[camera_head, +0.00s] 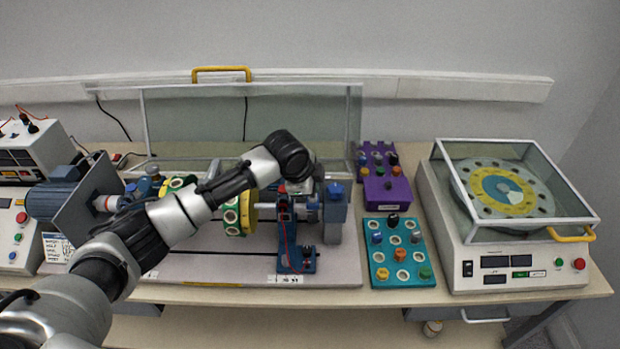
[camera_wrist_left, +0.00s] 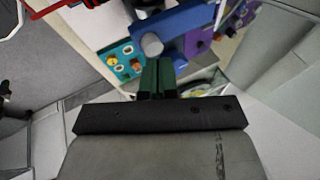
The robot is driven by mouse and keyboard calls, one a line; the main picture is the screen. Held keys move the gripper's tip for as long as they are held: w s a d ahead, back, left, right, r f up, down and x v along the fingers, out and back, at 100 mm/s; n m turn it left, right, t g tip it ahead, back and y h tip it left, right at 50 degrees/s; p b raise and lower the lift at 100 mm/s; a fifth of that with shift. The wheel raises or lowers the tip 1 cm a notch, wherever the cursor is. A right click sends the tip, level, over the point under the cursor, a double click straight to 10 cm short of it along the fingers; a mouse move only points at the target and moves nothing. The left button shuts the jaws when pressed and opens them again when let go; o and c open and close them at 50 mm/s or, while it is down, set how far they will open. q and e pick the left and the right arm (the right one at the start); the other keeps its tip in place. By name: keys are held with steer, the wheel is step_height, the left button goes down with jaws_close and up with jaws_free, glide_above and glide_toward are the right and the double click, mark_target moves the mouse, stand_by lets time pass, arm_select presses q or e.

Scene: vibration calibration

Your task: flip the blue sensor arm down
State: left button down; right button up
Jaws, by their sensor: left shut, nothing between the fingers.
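A blue sensor part with a red cable (camera_head: 296,259) stands at the front of the test rig, right of the yellow-green disc (camera_head: 233,215). I cannot tell for sure which blue piece is the sensor arm or how it is tilted. My left gripper (camera_wrist_left: 157,66) has green fingers, shut and empty, close to the blue block. My right gripper is out of view.
A clear guard with a yellow handle (camera_head: 221,70) stands open behind the rig. Right of the rig are a teal board with knobs (camera_head: 401,270), a purple box (camera_head: 387,190) and a covered balance machine (camera_head: 505,255). A blue motor (camera_head: 58,197) is at left.

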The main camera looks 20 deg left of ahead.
arm_select(q)
step_height(320, 180, up, 3)
steer(key=shift+f+p, duration=0.1)
steer(key=shift+p, duration=0.75)
steer(key=b+v, duration=0.3)
steer(key=v, duration=0.6)
steer(key=shift+a+b, duration=0.15)
steer(key=shift+b, duration=0.2)
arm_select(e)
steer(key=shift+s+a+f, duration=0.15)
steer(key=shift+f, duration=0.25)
